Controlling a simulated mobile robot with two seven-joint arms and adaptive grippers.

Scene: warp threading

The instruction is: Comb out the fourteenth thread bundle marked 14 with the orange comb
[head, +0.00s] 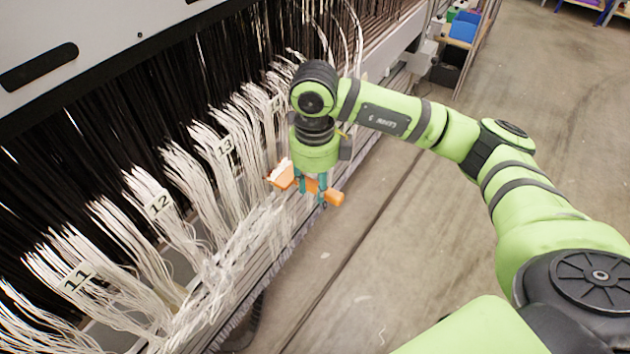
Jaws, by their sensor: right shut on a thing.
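The orange comb (334,197) is in my right gripper (312,190), which is shut on its handle. The comb's head points left, toward the white threads. My right gripper hangs down from the wrist, just right of the thread bundles. The bundle to the right of tag 13 (226,146) is the fourteenth thread bundle (256,112). A tag (278,103) beside my wrist is partly hidden, and its number is hard to read. My wrist hides part of the threads there. I cannot tell whether the comb touches the threads. My left gripper is not in view.
Bundles tagged 12 (159,203) and 11 (77,280) hang along the loom to the lower left. A metal rail (372,145) runs along the loom's front edge. Bare floor (400,260) lies to the right. Shelves with bins (463,30) stand at the back.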

